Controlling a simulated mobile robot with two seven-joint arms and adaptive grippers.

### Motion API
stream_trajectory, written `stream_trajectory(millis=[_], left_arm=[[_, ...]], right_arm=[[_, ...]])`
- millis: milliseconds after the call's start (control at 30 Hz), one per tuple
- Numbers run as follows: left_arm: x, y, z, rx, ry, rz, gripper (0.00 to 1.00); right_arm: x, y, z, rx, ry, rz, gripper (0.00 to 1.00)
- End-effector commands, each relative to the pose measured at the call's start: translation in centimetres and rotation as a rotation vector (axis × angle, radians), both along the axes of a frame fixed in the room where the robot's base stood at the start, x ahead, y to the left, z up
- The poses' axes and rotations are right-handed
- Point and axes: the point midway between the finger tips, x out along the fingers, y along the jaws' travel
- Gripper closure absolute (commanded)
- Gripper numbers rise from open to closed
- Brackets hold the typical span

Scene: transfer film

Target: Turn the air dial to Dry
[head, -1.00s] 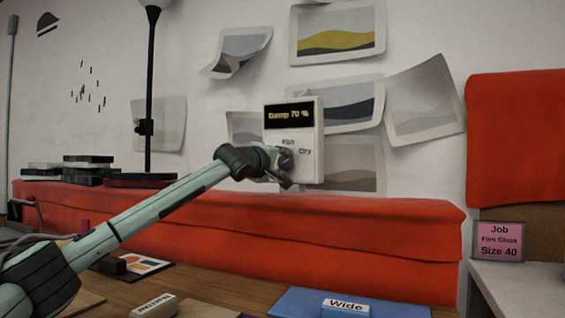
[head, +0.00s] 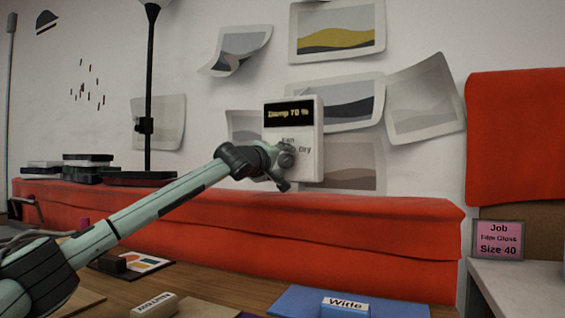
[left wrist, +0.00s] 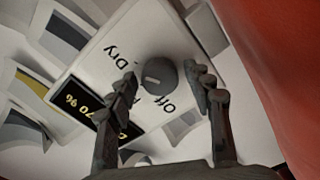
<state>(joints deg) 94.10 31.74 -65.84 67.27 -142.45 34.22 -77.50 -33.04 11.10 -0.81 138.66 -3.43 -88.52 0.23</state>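The air dial is a round grey knob on a white wall box (head: 307,135) with a black display (head: 289,113) reading "Damp 70 %". In the left wrist view the dial (left wrist: 160,77) has a light mark toward its lower left. "Dry" lies at its upper left and "Off" at its lower right; a third label is mostly hidden by a finger. The head view shows "Dry" and a partly covered "Fan". My left gripper (left wrist: 164,84) is open, with one finger on each side of the dial and visible gaps. It also shows in the head view (head: 284,168). My right gripper is out of view.
A red padded ledge (head: 240,235) runs below the box. Curled prints (head: 345,120) hang on the wall around it. A black lamp pole (head: 149,90) and stacked dark cases (head: 85,168) stand left. A blue "Wide" case (head: 300,303) lies on the wooden bench.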

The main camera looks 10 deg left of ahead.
Motion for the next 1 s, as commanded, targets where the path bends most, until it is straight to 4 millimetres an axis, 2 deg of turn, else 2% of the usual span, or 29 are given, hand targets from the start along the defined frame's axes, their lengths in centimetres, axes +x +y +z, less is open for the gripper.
stream_trajectory(millis=[267,433,567,800,1000], left_arm=[[0.0,0.1,0.1,-0.002,0.000,0.001,0.44],[-1.0,0.4,0.0,-0.002,0.000,0.001,0.44],[-3.1,0.8,0.0,0.000,-0.002,0.000,0.44],[-8.2,1.7,0.1,0.000,-0.002,0.000,0.44],[-11.0,2.2,0.0,-0.001,-0.001,0.000,0.44]], right_arm=[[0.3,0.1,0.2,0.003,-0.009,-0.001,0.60],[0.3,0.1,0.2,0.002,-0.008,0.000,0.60],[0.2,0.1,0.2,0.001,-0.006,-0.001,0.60],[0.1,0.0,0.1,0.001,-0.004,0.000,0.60],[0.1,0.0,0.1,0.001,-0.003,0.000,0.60]])
